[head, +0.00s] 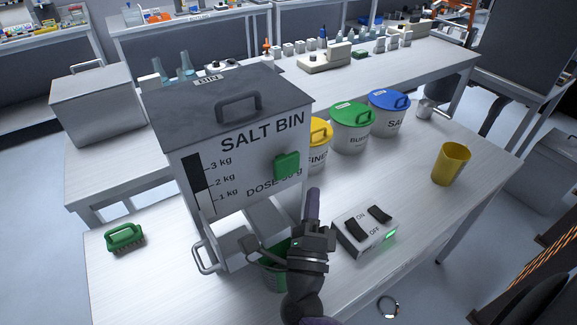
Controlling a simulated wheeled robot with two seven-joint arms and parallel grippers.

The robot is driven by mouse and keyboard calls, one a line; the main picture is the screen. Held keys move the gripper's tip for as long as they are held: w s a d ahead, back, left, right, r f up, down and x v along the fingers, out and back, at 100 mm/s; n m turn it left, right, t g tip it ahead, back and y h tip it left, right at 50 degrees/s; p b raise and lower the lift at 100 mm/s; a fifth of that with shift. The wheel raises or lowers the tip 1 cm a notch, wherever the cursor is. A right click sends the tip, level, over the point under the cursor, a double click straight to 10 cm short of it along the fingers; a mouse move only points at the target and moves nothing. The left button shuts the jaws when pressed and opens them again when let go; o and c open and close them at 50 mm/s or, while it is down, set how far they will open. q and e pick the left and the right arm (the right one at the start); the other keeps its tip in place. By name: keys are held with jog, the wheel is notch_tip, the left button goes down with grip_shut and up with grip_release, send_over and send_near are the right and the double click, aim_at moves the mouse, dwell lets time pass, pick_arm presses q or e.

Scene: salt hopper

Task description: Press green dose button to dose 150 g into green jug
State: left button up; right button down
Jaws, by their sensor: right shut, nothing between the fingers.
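The grey salt bin (225,125) stands on the table, its lid closed. Its front reads "SALT BIN" and "DOSE 50 g", with a kg scale at the left. The green dose button (286,165) sticks out from the right of this front. The green jug (274,278) stands below the bin, mostly hidden behind my right gripper. My right gripper (313,193) is shut and empty, its fingers pointing up. Its tips are below and a little right of the button in the picture, apart from it. The jug's contents cannot be seen. My left gripper is not in view.
A switch box (364,231) marked ON and OFF, with a green light, lies right of my gripper. A yellow cup (451,164) stands farther right. Yellow, green (351,127) and blue-lidded tubs stand behind.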

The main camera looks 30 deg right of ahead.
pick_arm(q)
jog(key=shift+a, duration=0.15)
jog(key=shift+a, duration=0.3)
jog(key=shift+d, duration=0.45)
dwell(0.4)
